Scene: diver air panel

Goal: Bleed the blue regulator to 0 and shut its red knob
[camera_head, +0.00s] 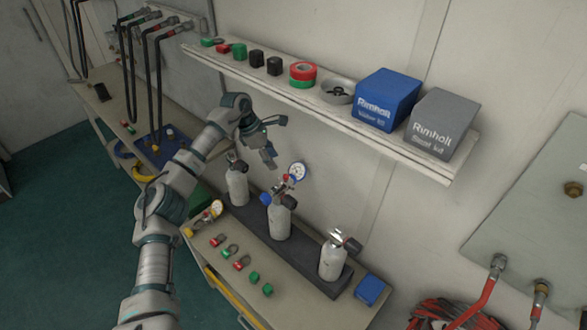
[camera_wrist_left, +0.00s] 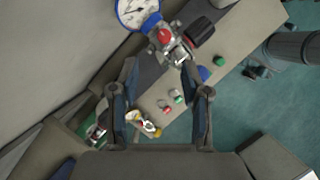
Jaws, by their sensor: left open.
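The blue regulator (camera_head: 289,180), with a blue-rimmed white gauge (camera_head: 298,171), sits on the middle of three white cylinders (camera_head: 279,222). The left wrist view shows the gauge (camera_wrist_left: 137,10) cut off by the top edge, so I cannot read its value surely. Beside it are a red knob (camera_wrist_left: 165,36) and a black knob (camera_wrist_left: 203,29). A blue part (camera_head: 266,198) shows at the regulator's left. My left gripper (camera_head: 275,138) is open and empty, above and left of the regulator. In the wrist view the regulator lies just beyond its fingertips (camera_wrist_left: 160,72). My right gripper is out of view.
The cylinders stand in a dark rack (camera_head: 246,216) on the bench. A yellow-rimmed gauge (camera_head: 216,208), several red and green fittings and a blue box (camera_head: 370,290) lie around it. A wall shelf (camera_head: 400,150) with Rimholt boxes overhangs behind. Hoses hang at the left.

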